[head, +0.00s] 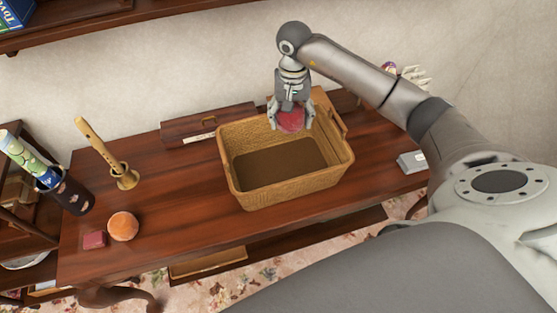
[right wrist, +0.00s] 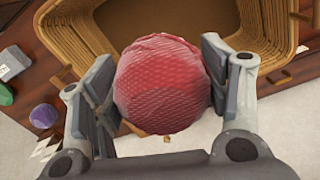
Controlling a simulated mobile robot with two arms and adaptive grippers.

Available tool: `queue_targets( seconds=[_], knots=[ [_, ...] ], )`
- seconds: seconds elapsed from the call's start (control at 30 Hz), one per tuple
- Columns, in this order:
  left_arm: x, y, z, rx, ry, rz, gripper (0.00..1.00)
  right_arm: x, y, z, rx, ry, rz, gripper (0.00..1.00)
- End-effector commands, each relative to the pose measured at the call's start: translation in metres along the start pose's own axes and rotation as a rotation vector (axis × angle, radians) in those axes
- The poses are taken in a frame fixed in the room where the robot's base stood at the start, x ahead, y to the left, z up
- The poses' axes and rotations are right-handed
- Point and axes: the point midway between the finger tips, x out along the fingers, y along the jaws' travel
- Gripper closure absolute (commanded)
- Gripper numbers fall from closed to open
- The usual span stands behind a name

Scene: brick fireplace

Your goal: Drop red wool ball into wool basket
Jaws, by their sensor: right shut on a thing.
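The red wool ball (head: 291,120) is held by my right gripper (head: 290,117), with the fingers on either side of it. In the right wrist view the ball (right wrist: 160,84) sits between the two finger pads of the gripper (right wrist: 158,95). The wool basket (head: 240,188) is a tan woven box on the wooden table, and its inside looks empty. In the head view the ball appears over the back part of the basket's opening. The basket's rim (right wrist: 95,30) shows behind the ball in the right wrist view. My left gripper is not in view.
The table (head: 160,230) also carries an orange ball (head: 123,226), a small red box (head: 94,240), a wooden flute in a holder (head: 124,177), a dark box (head: 210,125) behind the basket and a grey-white box (head: 411,162) at right. A dark vase (head: 72,196) stands at left.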

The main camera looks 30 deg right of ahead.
Motion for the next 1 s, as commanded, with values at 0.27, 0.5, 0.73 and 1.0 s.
queue_targets(
  seconds=[0.27,0.5,0.73,1.0],
  knots=[
    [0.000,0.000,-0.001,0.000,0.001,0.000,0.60,0.000,0.000,0.000,0.000,0.000,0.000,0.16],
    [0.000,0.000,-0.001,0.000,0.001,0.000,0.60,-0.001,0.000,0.000,0.000,0.000,0.000,0.06],
    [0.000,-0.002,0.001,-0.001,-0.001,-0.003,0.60,-0.003,0.000,0.000,0.000,0.001,0.000,0.06],
    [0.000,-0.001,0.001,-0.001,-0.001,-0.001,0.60,-0.046,0.000,-0.002,0.000,0.006,-0.002,0.06]
  ],
)
